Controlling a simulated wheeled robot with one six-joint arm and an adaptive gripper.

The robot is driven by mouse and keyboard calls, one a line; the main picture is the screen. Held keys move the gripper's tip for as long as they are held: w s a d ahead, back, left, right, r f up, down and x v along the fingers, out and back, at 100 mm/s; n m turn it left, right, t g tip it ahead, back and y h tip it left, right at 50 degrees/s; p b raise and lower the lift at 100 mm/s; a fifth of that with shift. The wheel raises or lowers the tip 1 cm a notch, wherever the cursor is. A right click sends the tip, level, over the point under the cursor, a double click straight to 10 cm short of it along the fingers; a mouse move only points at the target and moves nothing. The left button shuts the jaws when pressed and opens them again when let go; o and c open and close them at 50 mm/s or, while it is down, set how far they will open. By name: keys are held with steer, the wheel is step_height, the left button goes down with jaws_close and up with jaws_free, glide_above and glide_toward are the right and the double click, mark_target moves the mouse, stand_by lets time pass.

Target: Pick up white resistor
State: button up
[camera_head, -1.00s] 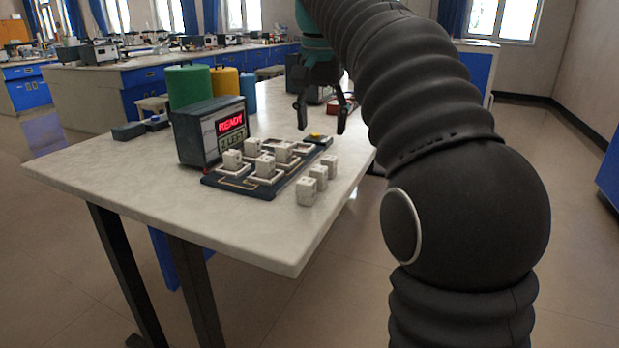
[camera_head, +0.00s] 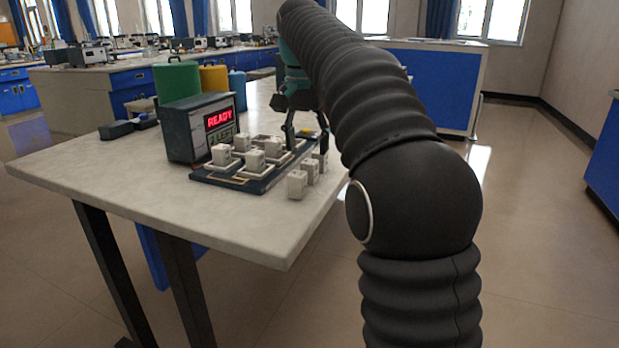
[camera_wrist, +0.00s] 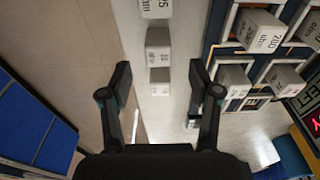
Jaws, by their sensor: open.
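Several white resistor blocks are in view. Three stand loose in a row on the table right of the board: a near one (camera_head: 297,184), a middle one (camera_head: 311,172) and a far one (camera_head: 321,160). In the wrist view the row runs from the top block (camera_wrist: 156,8), with part of an ohm label, through the middle block (camera_wrist: 158,46) to the lowest block (camera_wrist: 160,81). Other white blocks (camera_wrist: 262,32) sit in the board's frames, some with ohm labels. My gripper (camera_head: 307,142) is open above the far end of the row; its fingertips flank the lowest block in the wrist view (camera_wrist: 160,76).
The dark board (camera_head: 250,186) lies beside the row, close to my gripper. A box with a red READY display (camera_head: 192,140) stands behind it. Green (camera_head: 177,82), yellow and blue canisters stand further back. The table's right edge is near the row; the front tabletop (camera_head: 150,190) is clear.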

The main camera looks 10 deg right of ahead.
mark_target(309, 161)
steer(key=shift+w+d+f+b, duration=0.15)
steer(key=shift+f+b, duration=0.25)
steer(key=shift+f, duration=1)
steer(key=shift+w+d+f+b, duration=0.15)
steer(key=shift+f+b, duration=0.25)
steer(key=shift+f, duration=1)
jaws_close()
